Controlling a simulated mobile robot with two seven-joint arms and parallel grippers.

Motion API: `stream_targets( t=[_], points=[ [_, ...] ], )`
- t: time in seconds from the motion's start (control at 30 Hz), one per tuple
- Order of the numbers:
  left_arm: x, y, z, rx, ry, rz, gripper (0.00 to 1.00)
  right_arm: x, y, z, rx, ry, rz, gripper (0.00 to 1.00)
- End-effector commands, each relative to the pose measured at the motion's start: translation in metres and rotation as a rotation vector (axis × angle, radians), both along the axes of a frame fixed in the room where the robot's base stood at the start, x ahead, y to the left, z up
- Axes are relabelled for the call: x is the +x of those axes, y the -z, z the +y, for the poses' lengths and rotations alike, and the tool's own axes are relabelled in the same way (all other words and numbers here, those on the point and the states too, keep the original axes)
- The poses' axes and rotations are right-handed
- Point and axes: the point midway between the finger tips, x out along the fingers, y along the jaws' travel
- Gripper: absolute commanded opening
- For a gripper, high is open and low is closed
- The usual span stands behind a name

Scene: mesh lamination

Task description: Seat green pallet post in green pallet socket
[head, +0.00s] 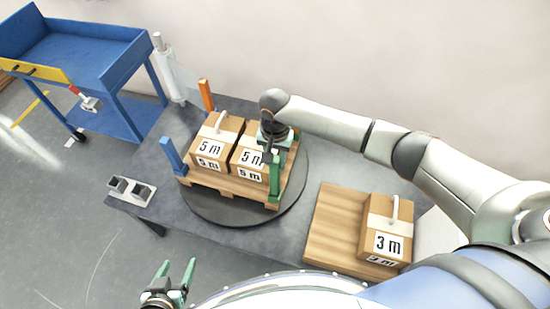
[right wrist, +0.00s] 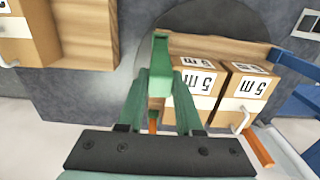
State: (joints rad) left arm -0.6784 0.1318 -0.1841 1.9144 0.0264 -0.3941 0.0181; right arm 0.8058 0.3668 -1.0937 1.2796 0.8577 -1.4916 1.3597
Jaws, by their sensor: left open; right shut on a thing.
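The green post (head: 275,184) stands upright at the front right corner of the wooden pallet (head: 232,187). My right gripper (head: 276,156) is above that corner, shut on the post. In the right wrist view, the green post (right wrist: 160,62) sits between the green fingers of my right gripper (right wrist: 160,90). The post's lower end meets the pallet corner in the head view; the green socket is hidden, and I cannot tell how deep the post sits. My left gripper (head: 173,282) is open and empty, low at the front left, away from the pallet.
Cartons labelled 5 m (head: 213,145) fill the pallet on a dark turntable (head: 293,206). A blue post (head: 173,156) and an orange post (head: 206,95) stand at other corners. A 3 m carton (head: 385,230) rests on a wooden board (head: 330,225). A blue cart (head: 110,75) stands behind left.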

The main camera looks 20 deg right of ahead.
Motion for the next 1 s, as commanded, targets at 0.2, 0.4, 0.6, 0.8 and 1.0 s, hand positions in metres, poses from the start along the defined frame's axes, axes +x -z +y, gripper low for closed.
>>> stream_targets(
  t=[0.2,0.4,0.6,0.8,1.0],
  points=[
    [0.000,-0.002,0.000,0.000,0.000,0.001,0.70,0.000,-0.001,0.000,0.001,0.000,-0.001,0.00],
    [0.000,-0.008,0.000,0.000,0.000,0.001,0.70,0.000,-0.002,0.000,0.000,0.000,0.000,0.00],
    [0.000,-0.010,0.000,0.000,0.000,0.001,0.70,0.001,-0.001,0.000,0.001,0.000,-0.001,0.00],
    [0.000,-0.010,0.000,0.000,0.000,0.001,0.70,0.001,0.000,0.000,0.001,0.000,-0.001,0.00],
    [0.000,-0.009,0.000,0.000,0.000,0.001,0.70,0.000,0.002,0.000,0.001,0.000,-0.001,0.00]
  ],
)
